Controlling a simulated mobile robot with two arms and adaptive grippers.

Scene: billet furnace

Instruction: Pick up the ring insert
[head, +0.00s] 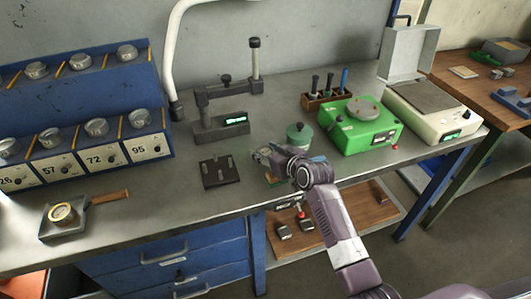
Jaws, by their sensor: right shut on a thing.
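My right gripper (264,155) is above the grey bench, just right of a dark slotted plate (219,172) and left of a dark green lidded pot (299,134). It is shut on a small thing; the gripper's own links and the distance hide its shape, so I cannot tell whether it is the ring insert. A brass-coloured ring (61,213) sits in a dark square holder (62,229) with a wooden handle at the bench's left front. I cannot tell whether that ring is the insert. My left gripper is not in view.
A blue rack (84,113) with several metal cups stands at left. A gauge stand (221,127) is behind the plate. A green device (360,131) and a white scale (432,112) stand at right. The front middle of the bench is clear.

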